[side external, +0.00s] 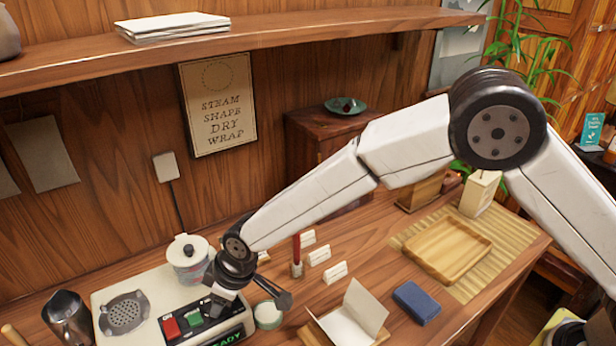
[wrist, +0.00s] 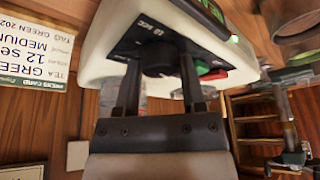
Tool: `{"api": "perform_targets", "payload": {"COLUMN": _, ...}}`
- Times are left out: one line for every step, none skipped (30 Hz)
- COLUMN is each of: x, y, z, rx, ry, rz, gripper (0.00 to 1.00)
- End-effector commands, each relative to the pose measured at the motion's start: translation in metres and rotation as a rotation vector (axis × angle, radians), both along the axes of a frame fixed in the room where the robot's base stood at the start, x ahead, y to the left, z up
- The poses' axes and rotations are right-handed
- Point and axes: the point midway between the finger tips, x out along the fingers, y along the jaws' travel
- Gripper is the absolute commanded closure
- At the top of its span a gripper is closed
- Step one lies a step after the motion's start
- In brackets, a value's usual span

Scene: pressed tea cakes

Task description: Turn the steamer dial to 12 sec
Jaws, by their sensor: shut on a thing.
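The cream steamer (side external: 150,284) stands at the left of the bench in the side view. Its black panel carries a red button (side external: 171,327), a green button (side external: 194,319) and a lit green READY display (side external: 226,339). My gripper (side external: 213,303) reaches down to the right part of this panel and hides the dial there. In the wrist view the dark dial (wrist: 160,61) sits between the two fingers of my gripper (wrist: 159,70), which is shut on it. A printed mark that looks like 10 SEC is near the dial. The dial's pointer cannot be made out.
A card (wrist: 38,48) in the wrist view shows green, medium and 12 sec, upside down. A lidded pot (side external: 187,260) stands behind my gripper and a metal jug (side external: 68,318) at far left. An open wrapper (side external: 352,318) and blue block (side external: 416,302) lie to the right.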

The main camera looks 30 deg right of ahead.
Motion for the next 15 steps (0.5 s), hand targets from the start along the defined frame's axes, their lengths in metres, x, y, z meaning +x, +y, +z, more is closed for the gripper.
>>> {"api": "perform_targets", "payload": {"x": -0.0006, "y": -0.0003, "z": -0.0003, "rx": -0.002, "ry": 0.001, "rz": -0.022, "gripper": 1.0}}
{"api": "perform_targets", "payload": {"x": -0.0007, "y": -0.0003, "z": -0.0003, "rx": -0.002, "ry": 0.001, "rz": -0.037, "gripper": 1.0}}
{"api": "perform_targets", "payload": {"x": -0.0007, "y": -0.0002, "z": -0.0003, "rx": -0.003, "ry": 0.0, "rz": -0.056, "gripper": 1.0}}
{"api": "perform_targets", "payload": {"x": -0.0009, "y": 0.0, "z": -0.0003, "rx": -0.002, "ry": 0.001, "rz": -0.072, "gripper": 1.0}}
{"api": "perform_targets", "payload": {"x": -0.001, "y": 0.0, "z": -0.0003, "rx": -0.003, "ry": 0.001, "rz": -0.086, "gripper": 1.0}}
{"api": "perform_targets", "payload": {"x": -0.001, "y": 0.0001, "z": -0.0004, "rx": -0.003, "ry": 0.001, "rz": -0.107, "gripper": 1.0}}
{"api": "perform_targets", "payload": {"x": -0.0011, "y": 0.0003, "z": -0.0004, "rx": -0.003, "ry": 0.001, "rz": -0.122, "gripper": 1.0}}
{"api": "perform_targets", "payload": {"x": -0.0011, "y": 0.0003, "z": -0.0004, "rx": -0.003, "ry": 0.001, "rz": -0.137, "gripper": 1.0}}
{"api": "perform_targets", "payload": {"x": -0.0011, "y": 0.0003, "z": -0.0004, "rx": -0.003, "ry": 0.001, "rz": -0.157, "gripper": 1.0}}
{"api": "perform_targets", "payload": {"x": -0.0011, "y": 0.0003, "z": -0.0004, "rx": -0.003, "ry": 0.001, "rz": -0.173, "gripper": 1.0}}
{"api": "perform_targets", "payload": {"x": -0.0011, "y": 0.0003, "z": -0.0004, "rx": -0.003, "ry": 0.001, "rz": -0.188, "gripper": 1.0}}
{"api": "perform_targets", "payload": {"x": -0.0011, "y": 0.0003, "z": -0.0004, "rx": -0.003, "ry": 0.001, "rz": -0.208, "gripper": 1.0}}
{"api": "perform_targets", "payload": {"x": -0.0011, "y": 0.0003, "z": -0.0005, "rx": -0.003, "ry": 0.001, "rz": -0.223, "gripper": 1.0}}
{"api": "perform_targets", "payload": {"x": -0.0012, "y": 0.0004, "z": -0.0005, "rx": -0.003, "ry": 0.001, "rz": -0.239, "gripper": 1.0}}
{"api": "perform_targets", "payload": {"x": -0.0012, "y": 0.0005, "z": -0.0004, "rx": -0.003, "ry": 0.001, "rz": -0.26, "gripper": 1.0}}
